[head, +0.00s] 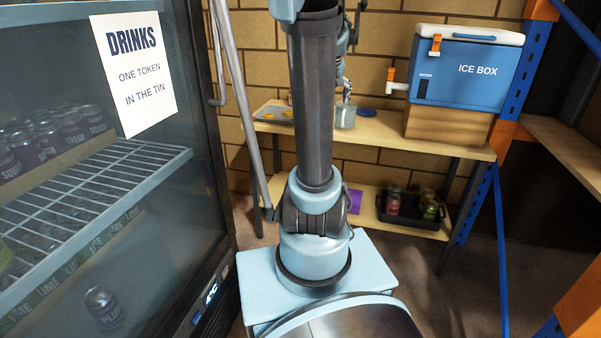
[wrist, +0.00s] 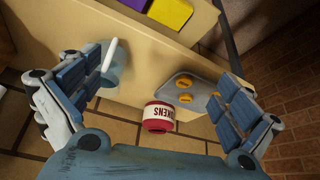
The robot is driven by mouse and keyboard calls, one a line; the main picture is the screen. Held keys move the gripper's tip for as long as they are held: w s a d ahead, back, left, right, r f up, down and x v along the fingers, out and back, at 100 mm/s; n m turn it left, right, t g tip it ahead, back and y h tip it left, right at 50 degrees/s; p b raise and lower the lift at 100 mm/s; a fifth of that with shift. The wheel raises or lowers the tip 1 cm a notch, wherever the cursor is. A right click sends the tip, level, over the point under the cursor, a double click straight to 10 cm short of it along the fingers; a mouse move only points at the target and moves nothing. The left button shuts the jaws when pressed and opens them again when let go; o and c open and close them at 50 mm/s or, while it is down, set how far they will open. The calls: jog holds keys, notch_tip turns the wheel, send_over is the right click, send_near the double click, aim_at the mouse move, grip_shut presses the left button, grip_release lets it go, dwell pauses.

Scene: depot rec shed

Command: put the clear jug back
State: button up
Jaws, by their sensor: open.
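The clear jug (head: 345,117), faintly blue, stands upright on the upper shelf of the wooden bench (head: 385,128). In the wrist view the jug (wrist: 117,76) is see-through, with a white bar at it, close to the inner side of the left finger, which partly overlaps it. My gripper (head: 344,86) is over the upper shelf at the jug, partly hidden behind my arm. In the wrist view my gripper (wrist: 155,65) has its fingers wide apart with nothing clamped between them. I cannot tell whether the left finger touches the jug.
A red tokens tin (wrist: 158,115) and a grey tray (wrist: 192,88) with orange tokens sit near the right finger. A blue disc (head: 367,112) and ice box (head: 463,72) are right of the jug. A black crate (head: 408,212) is below. The drinks fridge (head: 215,190) stands left.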

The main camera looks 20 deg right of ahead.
jog(key=s+a+f+n+g, duration=0.1)
jog(key=s+a+f, duration=0.4)
jog(key=s, duration=0.3)
jog(key=s+a+f+n, duration=0.1)
jog(key=s+a+f, duration=0.5)
jog(key=s, duration=0.3)
jog(key=s+a+f+n+g+y, duration=0.1)
jog(key=s+a+f, duration=0.4)
jog(key=s+a, duration=0.2)
jog(key=shift+s+f+g, duration=0.15)
jog(key=shift+s+g, duration=0.15)
jog(key=shift+s, duration=0.85)
jog(key=shift+a, duration=0.1)
